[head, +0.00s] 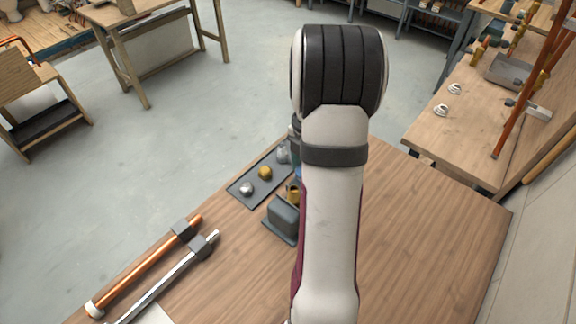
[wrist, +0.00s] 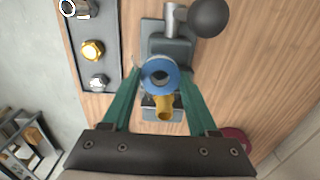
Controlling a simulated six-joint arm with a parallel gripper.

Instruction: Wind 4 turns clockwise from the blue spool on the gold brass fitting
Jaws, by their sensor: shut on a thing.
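My gripper (wrist: 161,75) has green fingers and is shut on the blue spool (wrist: 160,77), a ring with a dark centre hole. A gold brass fitting (wrist: 164,108) shows just below the spool in the wrist view, at a grey holder (wrist: 150,103). The spool overlaps part of it, so I cannot tell whether they touch or whether tape is wound on it. The fitting shows in the head view (head: 293,194) beside my arm. There my arm hides the gripper, and only a sliver of blue shows.
A dark tray (head: 241,193) left of the holder carries another gold fitting (head: 265,173) and silver ones. A dark ball on a metal rod (wrist: 210,17) stands near the spool. Copper (head: 150,262) and silver (head: 165,280) pipes lie front left. The table's right side is clear.

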